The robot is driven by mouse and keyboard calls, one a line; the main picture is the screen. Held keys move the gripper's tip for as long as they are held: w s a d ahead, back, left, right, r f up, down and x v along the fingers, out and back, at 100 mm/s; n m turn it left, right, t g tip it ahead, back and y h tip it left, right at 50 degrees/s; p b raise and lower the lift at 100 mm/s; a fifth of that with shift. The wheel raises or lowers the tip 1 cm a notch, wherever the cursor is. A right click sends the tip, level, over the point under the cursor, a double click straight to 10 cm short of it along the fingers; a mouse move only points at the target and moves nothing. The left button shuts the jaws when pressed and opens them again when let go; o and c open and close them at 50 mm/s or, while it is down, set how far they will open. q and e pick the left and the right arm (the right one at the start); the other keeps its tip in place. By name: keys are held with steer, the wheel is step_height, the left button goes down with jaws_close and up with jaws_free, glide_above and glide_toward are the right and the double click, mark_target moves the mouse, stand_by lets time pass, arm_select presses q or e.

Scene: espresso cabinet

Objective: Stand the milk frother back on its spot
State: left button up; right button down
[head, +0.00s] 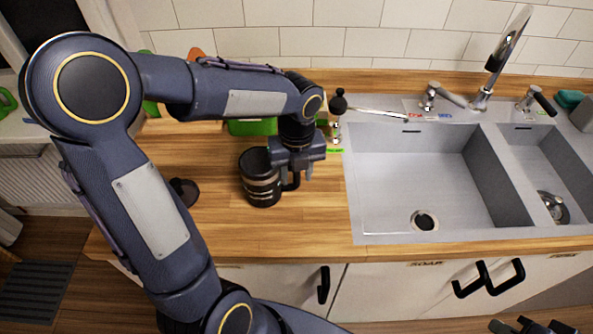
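The milk frother (258,180), a black jug with lighter bands and a side handle, is upright over the wooden counter left of the sink. I cannot tell whether its base touches the wood. My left gripper (291,174) points down at the handle on its right side; the fingers are largely hidden, so their grip is unclear. My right gripper (530,326) is partly in view at the bottom right edge, away from the frother; its opening is unclear.
A dark round piece (184,191) lies on the counter left of the frother, partly behind my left arm. A green object (252,127) and a black-knobbed item (338,103) stand behind. The sink (410,180) is right; the front counter is clear.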

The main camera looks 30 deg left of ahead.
arm_select(q)
step_height(320, 180, up, 11)
steer(key=shift+p, duration=0.3)
steer(key=shift+r, duration=0.6)
steer(key=s+d+f+n+t+h, duration=0.1)
steer(key=s+f+n+t+h, duration=0.1)
steer(key=s+n, duration=0.6)
steer(key=s+d+f+n+t+h, duration=0.1)
steer(key=s+f+n+t, duration=0.2)
steer(key=n, duration=1.8)
steer(key=shift+s+f+n+t+h, duration=0.3)
steer(key=shift+s+f+n+h, duration=0.15)
steer(key=shift+s, duration=1.9)
steer(key=shift+d, duration=0.1)
